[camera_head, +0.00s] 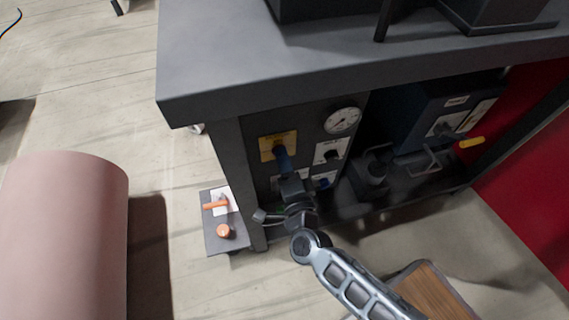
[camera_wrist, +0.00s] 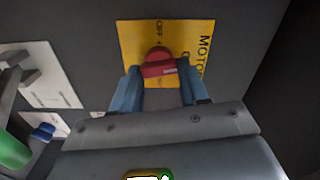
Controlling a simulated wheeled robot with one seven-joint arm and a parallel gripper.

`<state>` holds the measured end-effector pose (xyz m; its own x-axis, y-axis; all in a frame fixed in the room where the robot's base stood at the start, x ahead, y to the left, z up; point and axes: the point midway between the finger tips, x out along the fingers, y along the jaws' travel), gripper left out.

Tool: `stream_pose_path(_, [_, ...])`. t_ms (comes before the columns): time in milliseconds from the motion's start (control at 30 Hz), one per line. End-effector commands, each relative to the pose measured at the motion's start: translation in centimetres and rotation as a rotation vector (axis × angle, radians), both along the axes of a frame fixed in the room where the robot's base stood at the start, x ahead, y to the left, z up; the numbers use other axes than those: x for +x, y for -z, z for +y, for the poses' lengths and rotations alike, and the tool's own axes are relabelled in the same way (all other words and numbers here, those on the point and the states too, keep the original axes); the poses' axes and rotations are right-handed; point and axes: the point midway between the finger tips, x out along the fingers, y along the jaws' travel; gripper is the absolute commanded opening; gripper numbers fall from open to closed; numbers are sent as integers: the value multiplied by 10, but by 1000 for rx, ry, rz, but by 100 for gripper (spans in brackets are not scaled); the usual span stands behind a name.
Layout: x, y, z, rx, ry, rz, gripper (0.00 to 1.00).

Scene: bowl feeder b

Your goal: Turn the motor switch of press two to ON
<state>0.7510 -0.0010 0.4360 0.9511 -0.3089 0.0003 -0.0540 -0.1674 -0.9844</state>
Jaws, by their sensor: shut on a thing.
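The motor switch is a red knob (camera_wrist: 158,63) on a yellow plate (camera_wrist: 128,40) marked MOTOR and OFF, seen in the wrist view. The OFF mark is at the top of that view, just beyond the knob. The ON mark cannot be made out. My gripper (camera_wrist: 160,82) has its blue fingers on both sides of the knob and is shut on it. In the head view my gripper (camera_head: 284,158) reaches the yellow plate (camera_head: 268,147) on the dark panel under the bench, and hides the knob. Which press this is cannot be read.
A round gauge (camera_head: 342,121) sits up and right of the plate. White-labelled controls (camera_head: 331,151) are close by. The bench top (camera_head: 230,70) overhangs the panel. A grey box (camera_head: 222,240) with orange controls stands at the left. A pink cylinder (camera_head: 65,230) stands further left.

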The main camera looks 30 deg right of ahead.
Motion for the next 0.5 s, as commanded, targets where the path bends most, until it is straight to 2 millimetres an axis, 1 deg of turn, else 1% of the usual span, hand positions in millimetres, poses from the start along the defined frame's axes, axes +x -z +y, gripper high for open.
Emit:
stream_pose_path(33, [-1,3,0,26,1,-7,14])
stream_pose_path(200, [-1,2,-1,104,1,-33,14])
stream_pose_path(500, [-1,2,-1,165,1,-52,14])
